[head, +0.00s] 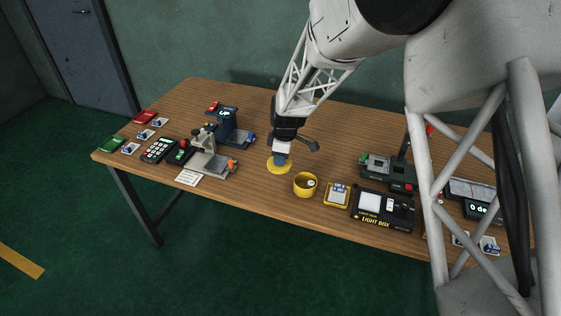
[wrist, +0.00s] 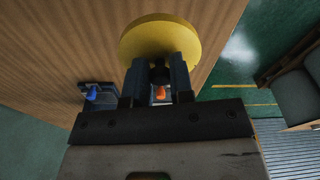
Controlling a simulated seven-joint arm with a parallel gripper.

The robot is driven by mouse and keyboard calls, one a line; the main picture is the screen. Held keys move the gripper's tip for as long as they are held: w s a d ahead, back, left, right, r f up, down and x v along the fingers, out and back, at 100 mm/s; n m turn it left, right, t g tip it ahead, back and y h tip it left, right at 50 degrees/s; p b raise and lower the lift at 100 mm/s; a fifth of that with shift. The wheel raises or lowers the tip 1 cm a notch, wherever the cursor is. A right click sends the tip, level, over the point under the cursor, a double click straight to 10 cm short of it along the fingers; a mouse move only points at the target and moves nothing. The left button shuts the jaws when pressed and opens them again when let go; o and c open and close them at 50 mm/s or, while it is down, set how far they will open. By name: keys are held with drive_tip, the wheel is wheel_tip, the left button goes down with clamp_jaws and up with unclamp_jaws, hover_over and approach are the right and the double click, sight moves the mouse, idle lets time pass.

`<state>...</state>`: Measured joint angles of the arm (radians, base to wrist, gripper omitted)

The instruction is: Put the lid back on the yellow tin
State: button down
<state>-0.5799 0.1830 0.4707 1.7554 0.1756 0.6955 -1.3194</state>
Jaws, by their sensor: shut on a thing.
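The yellow tin (head: 304,187) stands upright and open on the table, with something pale inside it. My gripper (head: 281,160) is just left of the tin and a little farther back. It is shut on the yellow lid (head: 279,168), a flat round disc, which also shows in the wrist view (wrist: 160,38) beyond my fingers (wrist: 160,85). In the head view the lid is apart from the tin. I cannot tell exactly how high it is above the table.
Left of my gripper stand a grey device (head: 208,160) and a blue device (head: 228,126). A calculator-like keypad (head: 158,149) lies farther left. Bare wood lies in front of the lid.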

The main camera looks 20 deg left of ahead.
idle(0.6)
drive_tip(key=d+r, duration=0.2)
drive_tip(key=d, duration=0.7)
drive_tip(key=shift+d+r, duration=0.2)
drive_tip(key=shift+d, duration=0.05)
drive_tip(key=shift+s+f, duration=0.1)
drive_tip(key=shift+f, duration=0.1)
drive_tip(key=shift+f, duration=3)
drive_tip(key=shift+f, duration=0.2)
idle(0.4)
drive_tip(key=shift+c, duration=2.2)
unclamp_jaws()
